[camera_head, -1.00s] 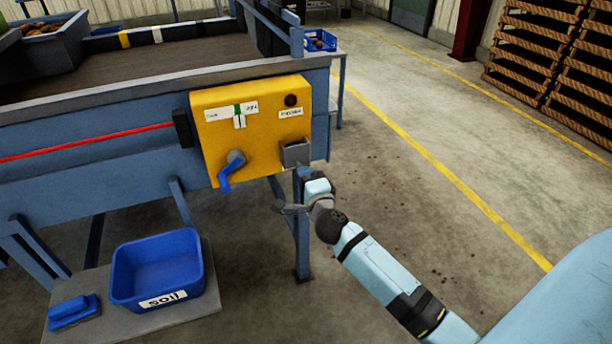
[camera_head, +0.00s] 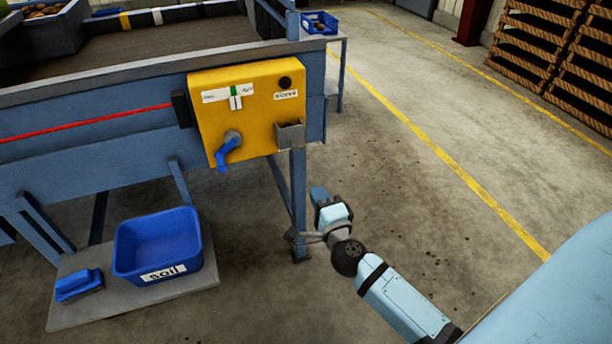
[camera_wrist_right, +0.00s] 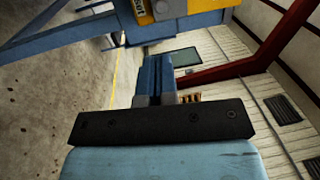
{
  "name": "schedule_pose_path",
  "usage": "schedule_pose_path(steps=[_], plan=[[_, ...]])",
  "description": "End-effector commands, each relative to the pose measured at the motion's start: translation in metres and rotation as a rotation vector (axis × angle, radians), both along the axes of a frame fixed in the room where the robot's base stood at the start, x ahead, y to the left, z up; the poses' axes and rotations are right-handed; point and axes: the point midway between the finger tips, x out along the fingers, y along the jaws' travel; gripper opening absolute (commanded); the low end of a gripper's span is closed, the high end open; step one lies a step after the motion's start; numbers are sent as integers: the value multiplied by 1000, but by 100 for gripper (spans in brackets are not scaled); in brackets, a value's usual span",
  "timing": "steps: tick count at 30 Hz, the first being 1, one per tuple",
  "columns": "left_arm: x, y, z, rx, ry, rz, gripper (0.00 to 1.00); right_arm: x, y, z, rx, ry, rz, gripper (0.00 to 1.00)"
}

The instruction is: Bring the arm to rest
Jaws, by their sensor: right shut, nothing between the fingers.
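My right arm reaches in from the lower right in the head view. Its right gripper (camera_head: 319,193) is shut and empty, in the air to the right of the grader's leg and below the yellow control panel (camera_head: 258,110). In the right wrist view the blue fingers of the gripper (camera_wrist_right: 155,70) lie together with nothing between them. The panel carries a blue lever handle (camera_head: 227,152) that points down and a small grey holder (camera_head: 290,136) at its lower right corner. The gripper is apart from all of these. My left gripper is not in view.
The blue grader frame (camera_head: 90,150) fills the left. A blue soil bin (camera_head: 158,245) and a blue brush (camera_head: 78,285) lie on a low grey board (camera_head: 190,290). Wooden pallets (camera_head: 555,50) stand at the far right. The concrete floor right of the grader is mostly clear.

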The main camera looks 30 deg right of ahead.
Motion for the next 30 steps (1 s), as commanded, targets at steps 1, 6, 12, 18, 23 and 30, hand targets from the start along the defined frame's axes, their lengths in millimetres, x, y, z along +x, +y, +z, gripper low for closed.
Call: schedule_pose_path(steps=[1,6,12,18,23,30], plan=[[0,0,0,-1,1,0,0,-2,1,0,0,0,0,0],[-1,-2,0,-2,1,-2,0,-3,1,0,0,-1,0,0],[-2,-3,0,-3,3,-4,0,-15,23,2,-136,-7,75,0],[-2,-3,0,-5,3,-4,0,-56,92,-9,-567,24,313,0],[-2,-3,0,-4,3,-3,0,-96,136,-36,-933,116,498,0],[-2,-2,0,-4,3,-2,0,-142,157,-74,-1317,283,659,0]])
